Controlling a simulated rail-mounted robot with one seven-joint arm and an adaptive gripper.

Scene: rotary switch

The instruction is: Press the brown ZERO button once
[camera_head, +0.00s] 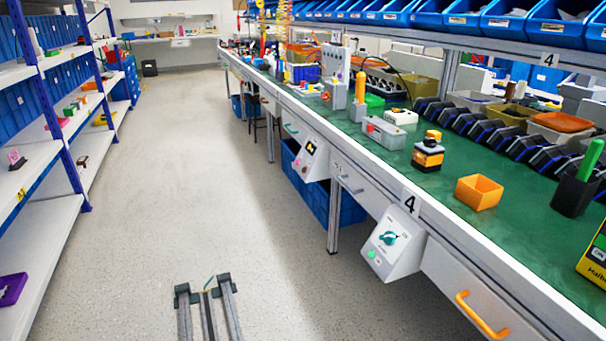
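I cannot make out a brown button marked ZERO; any such lettering is too small to read. A white control box (392,250) hangs on the bench front, with a teal rotary knob (388,238) and a lit green button (371,254) at its lower left. A second, smaller white box (311,158) hangs farther along, with a dark and yellow part (311,147) on its face; its small details are unclear. My gripper (203,284) is at the bottom, over the floor, left of the nearer box and apart from it. Its two fingers stand apart, with nothing clearly held.
The long green-topped bench (440,205) runs along the right, with a yellow-black emergency-stop box (428,155), an orange bin (479,192) and a black cup (574,193). An orange drawer handle (482,315) sticks out below. Blue-posted shelves (50,215) stand left. The floor (165,180) between is clear.

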